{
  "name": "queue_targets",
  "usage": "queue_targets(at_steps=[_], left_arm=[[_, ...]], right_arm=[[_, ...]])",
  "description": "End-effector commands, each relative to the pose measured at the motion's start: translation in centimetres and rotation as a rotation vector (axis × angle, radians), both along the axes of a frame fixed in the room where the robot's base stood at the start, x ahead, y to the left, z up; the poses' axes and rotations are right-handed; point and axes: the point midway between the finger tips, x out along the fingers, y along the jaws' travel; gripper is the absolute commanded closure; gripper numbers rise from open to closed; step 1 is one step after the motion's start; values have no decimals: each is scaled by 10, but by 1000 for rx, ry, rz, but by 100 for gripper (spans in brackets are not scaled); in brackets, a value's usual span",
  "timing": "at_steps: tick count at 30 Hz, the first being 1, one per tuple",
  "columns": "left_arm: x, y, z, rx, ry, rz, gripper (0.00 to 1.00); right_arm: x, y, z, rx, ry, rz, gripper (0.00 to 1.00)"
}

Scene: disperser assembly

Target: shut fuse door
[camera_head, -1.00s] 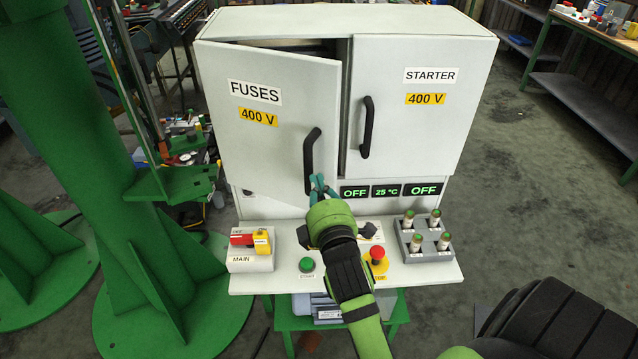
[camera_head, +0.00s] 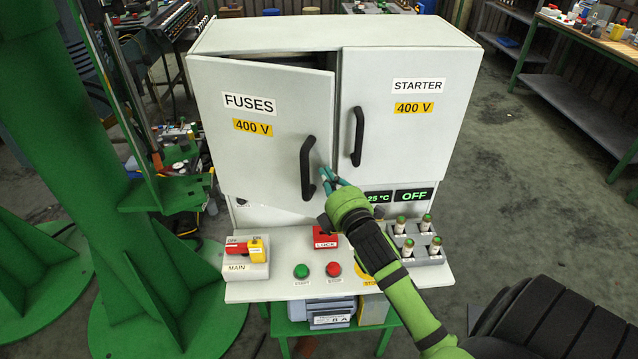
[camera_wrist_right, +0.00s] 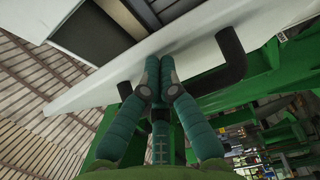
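The fuse door (camera_head: 262,155), white and marked FUSES, stands slightly open; its right edge sticks out in front of the cabinet, with a dark gap at the top. Its black curved handle (camera_head: 307,168) is near that edge. My right gripper (camera_head: 329,178) is at the door's front, just right of the handle's lower part. In the right wrist view, its teal fingers (camera_wrist_right: 159,72) are together at the tips against or close to the white door (camera_wrist_right: 190,48), with the black handle (camera_wrist_right: 233,55) beside them. Nothing shows between the fingers; contact is unclear. My left gripper is out of view.
The STARTER door (camera_head: 405,130) to the right is closed. Below are a panel with a red-yellow MAIN switch (camera_head: 247,248), a green button (camera_head: 302,271), a red button (camera_head: 333,269) and a grey fuse holder (camera_head: 428,257). A green column stands left.

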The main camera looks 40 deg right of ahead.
Motion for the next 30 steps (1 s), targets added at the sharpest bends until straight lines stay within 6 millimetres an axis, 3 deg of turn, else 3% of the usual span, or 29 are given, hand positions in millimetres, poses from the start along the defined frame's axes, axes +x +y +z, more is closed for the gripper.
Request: queue_targets(at_steps=[9,15,30], left_arm=[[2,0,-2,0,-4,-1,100],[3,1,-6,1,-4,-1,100],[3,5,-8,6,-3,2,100]], right_arm=[[33,-52,0,-6,-2,-3,100],[52,-72,0,-2,-1,-1,100],[62,-83,0,0,-2,-1,100]])
